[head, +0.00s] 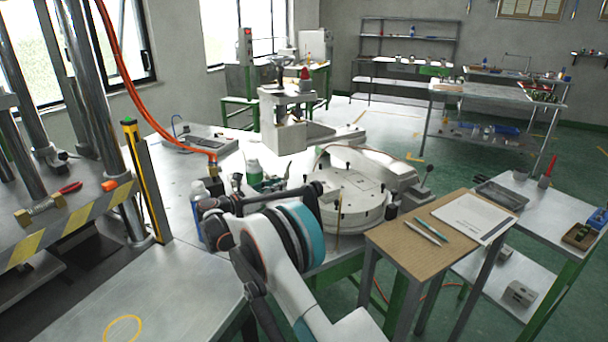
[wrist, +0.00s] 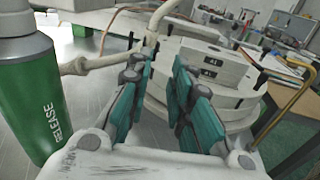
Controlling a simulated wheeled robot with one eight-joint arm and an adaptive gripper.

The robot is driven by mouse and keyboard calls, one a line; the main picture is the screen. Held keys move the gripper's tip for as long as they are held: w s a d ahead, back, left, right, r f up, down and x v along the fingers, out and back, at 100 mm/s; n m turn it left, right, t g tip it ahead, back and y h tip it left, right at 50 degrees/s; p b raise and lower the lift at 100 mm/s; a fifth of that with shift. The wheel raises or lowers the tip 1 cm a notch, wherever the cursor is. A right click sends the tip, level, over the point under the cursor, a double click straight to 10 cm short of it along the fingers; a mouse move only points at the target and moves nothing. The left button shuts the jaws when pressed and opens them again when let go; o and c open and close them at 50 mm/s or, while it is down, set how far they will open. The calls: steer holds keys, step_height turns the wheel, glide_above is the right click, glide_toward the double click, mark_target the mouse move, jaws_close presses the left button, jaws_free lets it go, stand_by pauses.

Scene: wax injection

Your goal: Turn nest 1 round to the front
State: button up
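The white round turntable (head: 350,200) stands on the bench in the middle of the head view, with small dark pegs around its top. In the wrist view its pale edge (wrist: 240,98) lies beyond and to the right of my fingers. Small dark number plates (wrist: 210,67) show on a light block there, too small to read surely, so I cannot tell which nest is nest 1. My gripper (wrist: 163,65) is open, its two teal-padded fingers apart, with no object held between them. In the head view my own arm hides the gripper and part of the turntable's near left side.
A green RELEASE bottle (wrist: 38,95) stands close to my gripper's left. A brass-coloured bent rod (wrist: 298,88) rises at the right. A small brown table (head: 400,245) with pens and paper stands right of the turntable. A striped press (head: 70,225) is at the left.

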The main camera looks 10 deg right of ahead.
mark_target(305, 176)
steer(key=b+x, duration=0.2)
steer(key=x, duration=0.4)
steer(key=b+x, duration=0.1)
steer(key=x, duration=0.6)
steer(key=shift+w+f+b, duration=0.2)
steer(key=shift+w+b, duration=0.2)
steer(key=shift+w, duration=0.1)
jaws_close()
